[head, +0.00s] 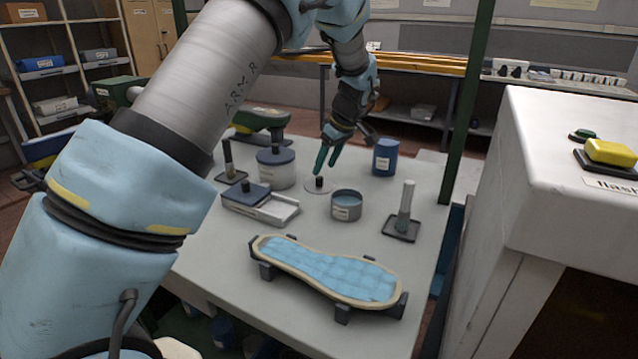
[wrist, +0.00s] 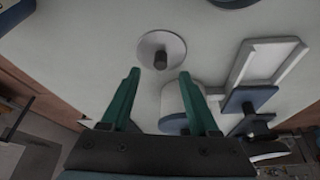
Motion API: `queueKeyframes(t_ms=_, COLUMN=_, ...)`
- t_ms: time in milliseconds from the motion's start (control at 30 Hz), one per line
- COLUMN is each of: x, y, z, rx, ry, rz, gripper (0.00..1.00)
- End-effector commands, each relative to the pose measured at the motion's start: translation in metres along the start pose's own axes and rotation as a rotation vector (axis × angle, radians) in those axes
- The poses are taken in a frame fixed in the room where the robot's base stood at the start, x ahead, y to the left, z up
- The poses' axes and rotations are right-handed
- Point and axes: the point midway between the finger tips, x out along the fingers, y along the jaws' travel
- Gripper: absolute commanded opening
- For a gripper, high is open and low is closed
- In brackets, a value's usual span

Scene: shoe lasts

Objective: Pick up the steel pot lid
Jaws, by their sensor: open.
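The steel pot lid (head: 319,186) is a thin round disc with a dark upright knob, lying on the grey table. In the wrist view the lid (wrist: 176,45) lies just beyond my fingertips, with its knob between their lines. My gripper (head: 326,160) is above and just behind the lid in the head view, pointing down. In the wrist view my gripper (wrist: 159,75) has its two green fingers spread apart with nothing between them. The knob looks apart from both fingers.
An open blue-grey pot (head: 346,206) stands right of the lid, a lidded jar (head: 276,168) left of it, and a blue can (head: 385,157) behind right. A white tray (head: 262,208) and a blue insole-shaped piece (head: 325,269) are nearer. A green post (head: 467,110) rises at the right.

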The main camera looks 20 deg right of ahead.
Motion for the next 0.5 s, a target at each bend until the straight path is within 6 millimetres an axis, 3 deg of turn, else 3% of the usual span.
queueKeyframes(t_ms=300, x=0.041, y=-0.001, z=0.000, rx=0.001, ry=0.000, rz=-0.003, gripper=0.61)
queueKeyframes(t_ms=500, x=0.046, y=-0.001, z=0.001, rx=0.001, ry=0.001, rz=-0.001, gripper=0.61)
